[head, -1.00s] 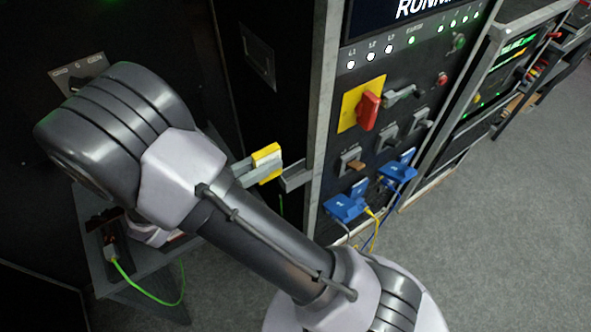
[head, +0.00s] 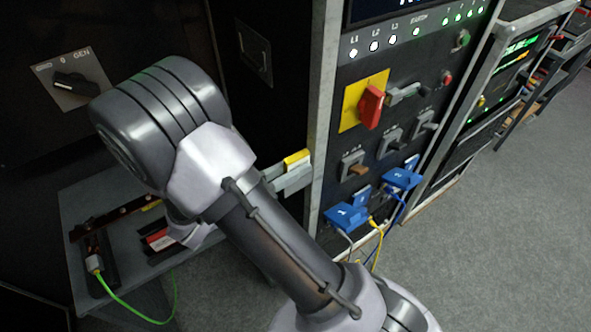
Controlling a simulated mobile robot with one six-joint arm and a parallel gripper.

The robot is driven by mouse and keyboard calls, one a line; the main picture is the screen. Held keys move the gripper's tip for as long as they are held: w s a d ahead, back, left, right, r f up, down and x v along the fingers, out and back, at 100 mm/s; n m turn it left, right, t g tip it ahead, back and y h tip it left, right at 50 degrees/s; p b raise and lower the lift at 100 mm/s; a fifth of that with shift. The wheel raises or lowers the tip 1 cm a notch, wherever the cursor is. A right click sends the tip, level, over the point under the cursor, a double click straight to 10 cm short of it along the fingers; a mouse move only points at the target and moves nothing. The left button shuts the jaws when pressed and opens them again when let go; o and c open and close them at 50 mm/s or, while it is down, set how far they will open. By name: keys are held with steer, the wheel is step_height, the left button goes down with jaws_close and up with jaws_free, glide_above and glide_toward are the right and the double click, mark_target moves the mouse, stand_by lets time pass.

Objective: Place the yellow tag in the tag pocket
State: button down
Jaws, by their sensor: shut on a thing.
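The yellow tag (head: 297,157) is in the head view beside the cabinet's pale front post. My gripper (head: 279,172) is shut on the tag; only its grey fingers show past my arm. The grey tag pocket (head: 294,181) juts from the cabinet edge at the tag. The tag's yellow top shows above the grey pocket and fingers, and its lower part is hidden. I cannot tell whether its lower edge is inside the pocket or just in front of it.
The cabinet panel to the right carries a red rotary switch (head: 371,106) on a yellow plate, and blue plugs (head: 346,216) with hanging cables. A low grey table (head: 75,205) with a green cable (head: 133,314) stands at left. Grey floor is free at right.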

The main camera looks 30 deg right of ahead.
steer(key=c, duration=1.4)
jaws_free()
steer(key=shift+f, duration=0.1)
steer(key=shift+o, duration=0.2)
